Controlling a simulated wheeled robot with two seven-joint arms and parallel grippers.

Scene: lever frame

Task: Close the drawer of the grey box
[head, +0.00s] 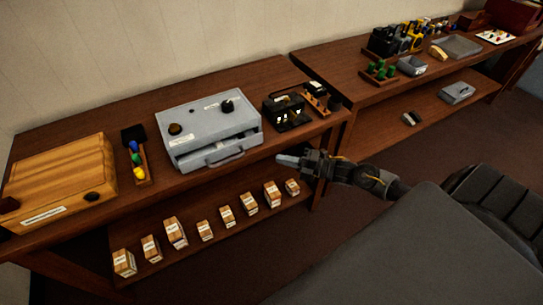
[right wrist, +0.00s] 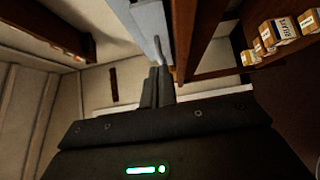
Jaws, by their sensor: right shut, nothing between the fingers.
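The grey box (head: 205,112) stands on the upper shelf of the near wooden bench, with two dark knobs on its top. Its drawer (head: 221,153) is at the lower front and sticks out a little, with a bar handle on its front. My right gripper (head: 287,160) is shut and empty, to the right of the drawer and apart from it in the head view. In the right wrist view the shut fingers (right wrist: 158,86) point toward a grey surface, likely the box or its drawer; contact cannot be told. My left gripper is not in view.
A wooden box (head: 62,175) and a rack of coloured pieces (head: 137,160) are left of the grey box. A black device (head: 287,112) stands to its right. Several small labelled blocks (head: 205,230) line the lower shelf. A second bench (head: 350,65) is at the right.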

